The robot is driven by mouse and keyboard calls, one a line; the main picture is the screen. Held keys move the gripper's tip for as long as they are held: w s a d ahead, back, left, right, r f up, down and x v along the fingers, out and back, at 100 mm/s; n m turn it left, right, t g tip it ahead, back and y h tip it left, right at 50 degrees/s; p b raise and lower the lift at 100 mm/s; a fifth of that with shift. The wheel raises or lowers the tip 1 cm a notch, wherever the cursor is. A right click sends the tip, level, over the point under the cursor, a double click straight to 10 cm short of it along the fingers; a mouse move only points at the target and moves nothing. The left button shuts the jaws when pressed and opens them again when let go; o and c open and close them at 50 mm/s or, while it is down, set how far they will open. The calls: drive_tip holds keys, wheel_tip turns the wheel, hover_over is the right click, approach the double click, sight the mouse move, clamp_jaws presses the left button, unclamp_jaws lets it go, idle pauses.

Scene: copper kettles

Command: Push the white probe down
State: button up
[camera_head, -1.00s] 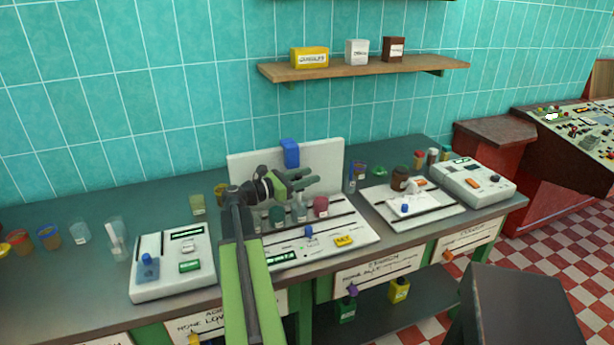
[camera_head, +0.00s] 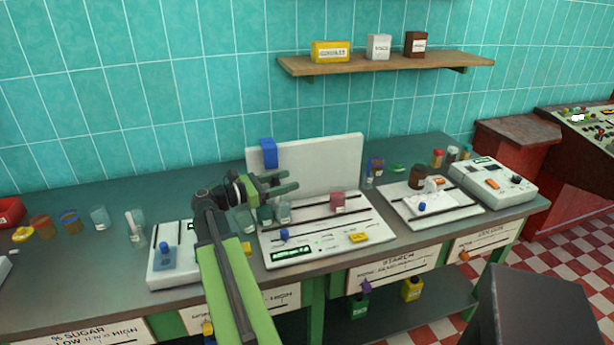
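No part is clearly marked as the white probe. A small white piece (camera_head: 432,183) stands on the white slotted device (camera_head: 462,206) at right, beside a brown jar. A white stick (camera_head: 137,230) also stands in a clear glass at left; I cannot tell which is the probe. My gripper (camera_head: 286,184) is open, its two dark green fingers apart with nothing seen between them. It is over the left part of the middle white device (camera_head: 318,248), in front of the upright white panel (camera_head: 325,160), well left of the small white piece.
A blue block (camera_head: 269,153) sits on the panel's top left and a blue knob (camera_head: 284,234) on the middle device. Glass vessels (camera_head: 284,212) stand near my fingers. A white meter (camera_head: 493,184) is at far right. A shelf (camera_head: 390,65) with three boxes hangs above.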

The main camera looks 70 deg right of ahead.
drive_tip(key=shift+v, duration=2)
drive_tip(key=shift+a+f, duration=0.1)
drive_tip(key=shift+a, duration=0.05)
approach(272, 186)
drive_tip(key=shift+s+a+r+v, duration=0.35)
drive_tip(key=shift+r+v, duration=0.35)
drive_tip(key=shift+v, duration=4.55)
